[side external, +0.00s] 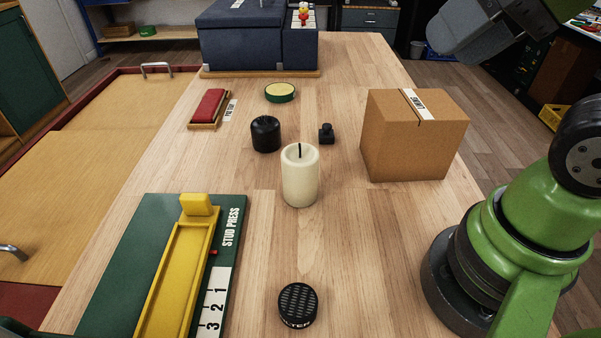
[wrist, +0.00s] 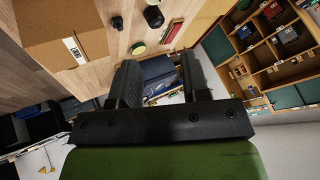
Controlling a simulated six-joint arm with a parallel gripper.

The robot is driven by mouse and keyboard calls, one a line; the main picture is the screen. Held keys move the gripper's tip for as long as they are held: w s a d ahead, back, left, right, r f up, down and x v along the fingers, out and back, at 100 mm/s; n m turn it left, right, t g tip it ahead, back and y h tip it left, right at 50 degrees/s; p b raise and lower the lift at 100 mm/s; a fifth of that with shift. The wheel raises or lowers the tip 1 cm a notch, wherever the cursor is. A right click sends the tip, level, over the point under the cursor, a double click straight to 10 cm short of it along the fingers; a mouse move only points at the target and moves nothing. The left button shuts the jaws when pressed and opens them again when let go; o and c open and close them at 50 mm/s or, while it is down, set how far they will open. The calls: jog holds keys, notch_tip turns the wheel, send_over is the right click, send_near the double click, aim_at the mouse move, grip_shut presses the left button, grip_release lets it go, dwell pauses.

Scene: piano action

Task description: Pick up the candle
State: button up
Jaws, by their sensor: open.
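The candle (side external: 300,176) is a cream pillar with a dark wick. It stands upright near the middle of the wooden table in the side view, with nothing touching it.
A cardboard box (side external: 413,136) stands right of the candle. Behind it are a black cylinder (side external: 265,134), a small black piece (side external: 326,133) and a green-rimmed tin (side external: 280,92). A green-and-yellow stud press (side external: 176,262) lies front left, a black puck (side external: 298,305) in front. Bare table surrounds the candle.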

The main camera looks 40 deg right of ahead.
jog(key=shift+o, duration=0.2)
jog(key=o, duration=1)
jog(key=n+g+h, duration=0.2)
jog(key=n+g, duration=0.4)
send_over(300, 153)
jog(key=s, duration=0.2)
notch_tip(300, 153, down, 12)
jog(key=shift+n+g, duration=0.3)
jog(key=shift+g, duration=0.3)
jog(key=f, duration=0.5)
jog(key=w+f, duration=0.1)
jog(key=f, duration=0.1)
jog(key=shift+d+f, duration=0.15)
jog(key=shift+f, duration=0.05)
jog(key=shift+w+f, duration=0.15)
jog(key=shift+f, duration=0.85)
jog(key=shift+w+f, duration=0.2)
jog(key=shift+f, duration=0.85)
jog(key=shift+w+f, duration=0.15)
jog(key=shift+f, duration=0.85)
